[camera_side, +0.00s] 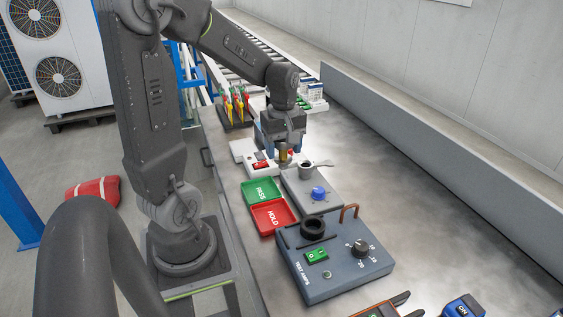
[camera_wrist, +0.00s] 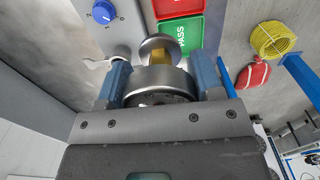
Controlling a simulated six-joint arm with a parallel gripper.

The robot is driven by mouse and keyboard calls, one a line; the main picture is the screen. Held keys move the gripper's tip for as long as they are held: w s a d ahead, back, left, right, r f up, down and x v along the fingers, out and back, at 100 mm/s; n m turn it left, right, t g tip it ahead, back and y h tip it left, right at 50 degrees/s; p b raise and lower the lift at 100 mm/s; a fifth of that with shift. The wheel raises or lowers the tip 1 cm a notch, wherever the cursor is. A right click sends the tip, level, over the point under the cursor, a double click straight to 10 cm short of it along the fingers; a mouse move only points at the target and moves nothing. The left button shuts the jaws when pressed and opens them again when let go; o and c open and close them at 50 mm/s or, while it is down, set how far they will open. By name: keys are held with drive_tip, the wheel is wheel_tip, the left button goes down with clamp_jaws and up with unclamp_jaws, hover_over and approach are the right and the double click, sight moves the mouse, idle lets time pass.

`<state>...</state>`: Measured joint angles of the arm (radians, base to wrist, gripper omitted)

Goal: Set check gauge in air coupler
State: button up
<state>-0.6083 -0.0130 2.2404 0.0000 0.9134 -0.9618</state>
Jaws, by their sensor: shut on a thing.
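My gripper (camera_side: 283,149) is shut on the check gauge, a round metal body with a brass part (camera_side: 284,155), held above the bench. In the wrist view, the blue fingers of my gripper (camera_wrist: 163,80) press on both sides of the gauge's grey drum (camera_wrist: 160,84); brass and a silver disc show beyond it. The air coupler station is a grey box (camera_side: 325,203) with a blue knob (camera_side: 319,193). Its dark round port with a side lever (camera_side: 320,163) is just right of the gauge in the side view. The gauge looks apart from the port, but exact clearance is unclear.
A green PASS tray (camera_side: 261,191) and red HOLD tray (camera_side: 273,216) lie left of the coupler box. A blue-grey TEST AMPS box (camera_side: 345,270) stands in front. A white unit with a red switch (camera_side: 246,151) and a tool rack (camera_side: 235,117) stand behind.

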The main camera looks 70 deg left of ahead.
drive_tip(key=w+a+f, duration=0.1)
drive_tip(key=w+a, duration=0.8)
drive_tip(key=w, duration=0.2)
wheel_tip(320, 180, down, 8)
drive_tip(key=shift+r, duration=0.15)
idle(0.4)
drive_tip(key=shift+f, duration=0.55)
idle(0.8)
drive_tip(key=o, duration=1.2)
